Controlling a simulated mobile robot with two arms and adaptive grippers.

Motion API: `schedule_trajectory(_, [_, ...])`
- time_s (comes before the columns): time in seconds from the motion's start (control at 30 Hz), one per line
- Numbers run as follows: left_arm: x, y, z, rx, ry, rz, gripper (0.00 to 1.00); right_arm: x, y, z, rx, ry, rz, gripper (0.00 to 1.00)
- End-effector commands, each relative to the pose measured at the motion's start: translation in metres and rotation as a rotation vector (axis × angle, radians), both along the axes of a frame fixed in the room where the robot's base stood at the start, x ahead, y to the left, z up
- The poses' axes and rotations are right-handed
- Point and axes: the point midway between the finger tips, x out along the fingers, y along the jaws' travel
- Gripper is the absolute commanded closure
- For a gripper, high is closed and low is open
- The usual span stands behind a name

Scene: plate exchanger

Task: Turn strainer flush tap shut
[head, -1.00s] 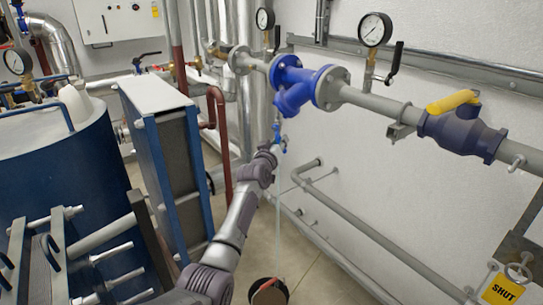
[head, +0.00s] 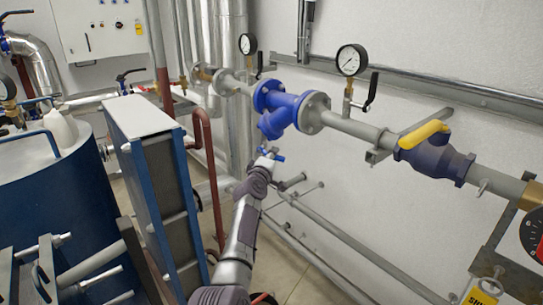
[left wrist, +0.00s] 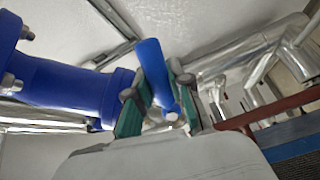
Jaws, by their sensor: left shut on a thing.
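The blue strainer (head: 283,108) sits in the grey pipe run on the wall, with its angled leg pointing down. The flush tap's blue lever (head: 277,157) shows just under that leg. My left gripper (head: 268,158) is at the tap; it is small and partly hidden by its own arm in the head view. In the left wrist view, the green-padded fingers (left wrist: 158,100) are shut on the blue lever (left wrist: 153,62), which sticks up between them. The strainer's blue flanged body (left wrist: 70,85) is left of the fingers. My right gripper is not seen.
A yellow-handled valve (head: 424,134) and a pressure gauge (head: 351,61) are on the pipe to the right. A blue-framed plate exchanger (head: 155,165) stands left of my arm. Lower pipes (head: 315,258) run along the wall. Part of a bucket (head: 264,298) shows at the bottom edge.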

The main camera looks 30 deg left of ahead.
Motion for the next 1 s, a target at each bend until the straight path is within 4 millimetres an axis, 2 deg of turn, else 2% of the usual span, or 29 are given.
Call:
schedule_trajectory(0.4, [0.0004,-0.0020,0.0089,-0.200,-0.037,-0.002,1.00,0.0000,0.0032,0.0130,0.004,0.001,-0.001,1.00])
schedule_trajectory(0.97, [0.0004,-0.0020,0.0096,-0.234,-0.043,-0.002,1.00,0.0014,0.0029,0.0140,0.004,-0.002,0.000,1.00])
schedule_trajectory(1.0, [0.0004,-0.0020,0.0096,-0.233,-0.043,-0.002,0.79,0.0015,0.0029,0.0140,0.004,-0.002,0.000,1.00])
